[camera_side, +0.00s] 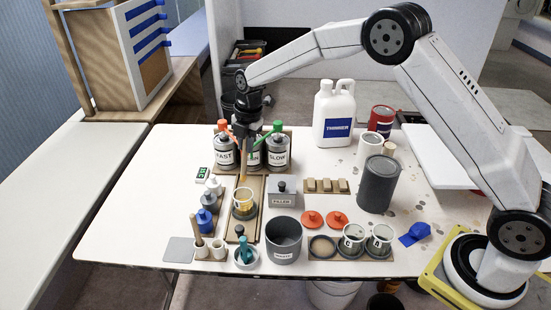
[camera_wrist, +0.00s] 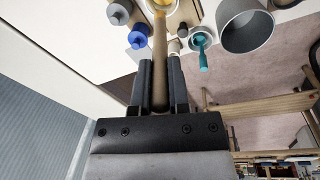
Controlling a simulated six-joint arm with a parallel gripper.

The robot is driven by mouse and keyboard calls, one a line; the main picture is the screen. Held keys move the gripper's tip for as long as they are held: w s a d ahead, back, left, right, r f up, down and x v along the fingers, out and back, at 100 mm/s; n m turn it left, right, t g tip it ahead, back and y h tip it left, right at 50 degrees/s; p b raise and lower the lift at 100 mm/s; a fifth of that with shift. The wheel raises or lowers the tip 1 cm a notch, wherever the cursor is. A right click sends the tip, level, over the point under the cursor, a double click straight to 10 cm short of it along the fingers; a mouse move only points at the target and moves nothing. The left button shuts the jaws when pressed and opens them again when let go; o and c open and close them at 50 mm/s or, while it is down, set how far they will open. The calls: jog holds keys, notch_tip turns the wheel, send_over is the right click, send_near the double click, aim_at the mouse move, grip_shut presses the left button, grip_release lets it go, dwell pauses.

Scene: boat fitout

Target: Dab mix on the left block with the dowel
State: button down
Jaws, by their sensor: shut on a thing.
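My gripper (camera_side: 247,140) is shut on a wooden dowel (camera_wrist: 160,52), which points down from the fingers. In the side view the dowel's lower end is at a pale cup (camera_side: 243,210) with yellowish mix, on a wooden board. Whether the tip touches the mix cannot be told. In the wrist view, the cup's yellowish rim (camera_wrist: 164,8) shows at the top edge, at the dowel's far end. Several small tan blocks sit in a row on a strip right of the cup; the left block (camera_side: 310,185) is nearest the cup. My gripper is left of and above the blocks.
Cans labelled FAST and SLOW (camera_side: 279,152) stand close behind my gripper. A grey box (camera_side: 282,192) labelled FILLER stands between cup and blocks. A dark grey bucket (camera_side: 283,240), grey can (camera_side: 378,184) and white THINNER jug (camera_side: 334,115) stand around.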

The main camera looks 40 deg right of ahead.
dwell(0.5)
jog(key=s+d+f, duration=0.2)
jog(key=d, duration=0.9)
jog(key=s+d+f+g+h, duration=0.1)
jog(key=s+d+f, duration=0.1)
jog(key=d, duration=1)
jog(key=shift+s+d+f, duration=0.15)
jog(key=shift+d+f, duration=0.05)
jog(key=shift+f, duration=0.5)
jog(key=shift+f, duration=3.4)
jog(key=shift+r, duration=0.15)
